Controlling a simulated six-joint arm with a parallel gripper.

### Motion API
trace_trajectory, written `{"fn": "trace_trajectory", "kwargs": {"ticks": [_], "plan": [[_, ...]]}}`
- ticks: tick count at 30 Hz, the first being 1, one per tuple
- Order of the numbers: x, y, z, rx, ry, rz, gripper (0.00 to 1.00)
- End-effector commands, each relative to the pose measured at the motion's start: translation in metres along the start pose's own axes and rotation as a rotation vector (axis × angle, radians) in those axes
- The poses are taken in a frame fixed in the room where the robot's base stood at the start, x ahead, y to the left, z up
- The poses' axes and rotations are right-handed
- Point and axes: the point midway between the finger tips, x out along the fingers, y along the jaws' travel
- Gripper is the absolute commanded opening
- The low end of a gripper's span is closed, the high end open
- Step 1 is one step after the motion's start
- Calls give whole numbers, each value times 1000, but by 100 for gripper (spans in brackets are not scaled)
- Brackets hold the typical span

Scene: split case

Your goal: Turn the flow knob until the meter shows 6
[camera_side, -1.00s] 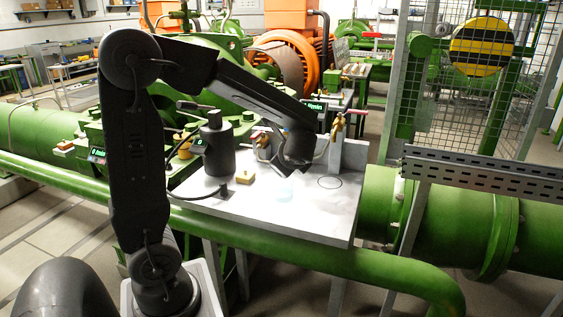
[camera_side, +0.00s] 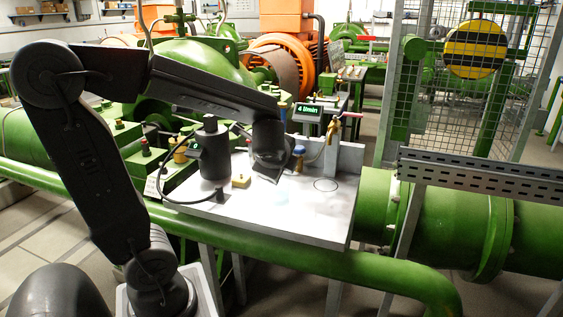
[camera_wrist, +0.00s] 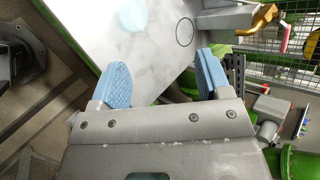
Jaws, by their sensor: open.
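The meter (camera_side: 308,113) at the back of the metal plate has a green readout that looks like 4 l/min. A small blue knob (camera_side: 298,150) on a brass-coloured stem stands below it, just right of my wrist; I cannot tell for certain that it is the flow knob. My gripper (camera_wrist: 161,79) is open, with two blue pads apart and nothing between them. In the side view its dark end hangs over the plate, left of the blue knob, with the fingertips hard to make out. The wrist view does not show the blue knob or the readout.
A brass tap (camera_side: 332,135) with a red handle (camera_side: 351,115) stands right of the meter.

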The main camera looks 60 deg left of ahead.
Motion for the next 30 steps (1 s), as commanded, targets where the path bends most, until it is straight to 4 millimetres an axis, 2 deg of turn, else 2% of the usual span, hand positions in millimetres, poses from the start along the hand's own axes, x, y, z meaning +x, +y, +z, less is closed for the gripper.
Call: {"fn": "trace_trajectory", "kwargs": {"ticks": [4,9,12,15,18,23,30], "plan": [[33,-23,0,263,-80,-42,71],[87,-58,-4,719,-207,-103,71],[113,-74,-8,936,-266,-128,71],[129,-82,-11,1081,-305,-143,71],[138,-87,-12,1145,-324,-150,71],[153,-92,-9,1155,-328,-150,71],[198,-105,0,1151,-327,-149,71]]}}
